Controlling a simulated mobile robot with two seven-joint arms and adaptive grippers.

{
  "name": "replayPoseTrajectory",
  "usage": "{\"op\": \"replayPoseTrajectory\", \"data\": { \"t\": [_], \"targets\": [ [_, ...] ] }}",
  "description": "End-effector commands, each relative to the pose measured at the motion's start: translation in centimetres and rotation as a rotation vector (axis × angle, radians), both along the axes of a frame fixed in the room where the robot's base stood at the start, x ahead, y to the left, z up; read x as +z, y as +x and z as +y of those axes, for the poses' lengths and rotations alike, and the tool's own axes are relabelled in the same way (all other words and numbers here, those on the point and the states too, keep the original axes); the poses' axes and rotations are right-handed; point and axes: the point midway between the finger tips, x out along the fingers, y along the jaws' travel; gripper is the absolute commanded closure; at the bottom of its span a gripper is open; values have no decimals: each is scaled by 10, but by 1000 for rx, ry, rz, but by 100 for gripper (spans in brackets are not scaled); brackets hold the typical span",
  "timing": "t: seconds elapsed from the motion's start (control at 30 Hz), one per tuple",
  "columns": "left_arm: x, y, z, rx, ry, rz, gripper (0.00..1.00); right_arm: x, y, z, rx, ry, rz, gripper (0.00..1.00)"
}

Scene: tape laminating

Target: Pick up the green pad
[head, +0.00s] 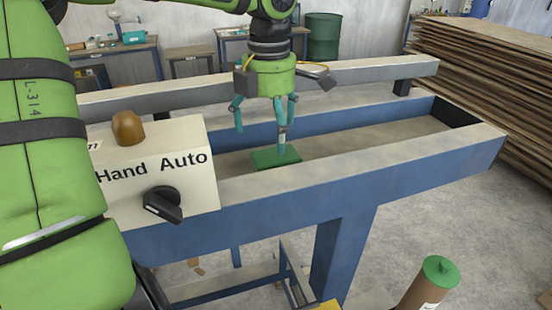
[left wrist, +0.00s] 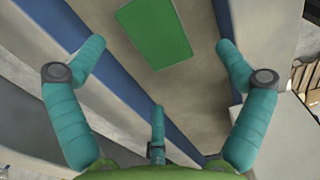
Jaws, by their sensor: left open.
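The green pad (head: 276,158) is a flat green rectangle lying on the grey bed inside the blue frame, in the middle of the head view. It also shows at the top of the left wrist view (left wrist: 153,30), where its upper edge is cut off. My left gripper (head: 266,128), with teal fingers, is open and points down above the pad. One fingertip appears close to the pad in the head view; I cannot tell whether it touches. In the left wrist view the fingers (left wrist: 160,72) are spread and nothing is between them. My right gripper is not in view.
The blue frame (head: 400,180) has raised rails on both sides of the bed. A control box (head: 190,140) with a knob stands at the near left. A brown cylinder with a green top (head: 428,284) stands at the lower right. Stacked boards (head: 480,75) are at right.

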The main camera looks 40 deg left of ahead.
Motion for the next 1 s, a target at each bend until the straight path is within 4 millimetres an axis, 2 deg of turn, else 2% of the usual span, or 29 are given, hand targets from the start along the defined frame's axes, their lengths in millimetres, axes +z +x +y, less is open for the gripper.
{"op": "replayPoseTrajectory", "data": {
  "t": [0.13, 0.3, 0.4, 0.6, 0.63, 0.73, 1.0],
  "targets": [
    [-17, 5, 0, 1, -2, 9, 0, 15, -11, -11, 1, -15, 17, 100],
    [-42, 10, 0, 1, -1, 4, 0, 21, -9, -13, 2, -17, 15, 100],
    [-49, 10, 0, 1, -2, 1, 0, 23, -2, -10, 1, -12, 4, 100],
    [-51, 10, 0, 2, -1, 0, 0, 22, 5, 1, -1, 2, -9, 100],
    [-51, 10, 0, 1, -1, 0, 4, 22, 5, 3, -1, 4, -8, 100],
    [-51, 10, 0, 1, -1, 0, 44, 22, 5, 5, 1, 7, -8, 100],
    [-51, 10, 0, 1, -2, 1, 47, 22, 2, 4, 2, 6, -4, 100]
  ]
}}
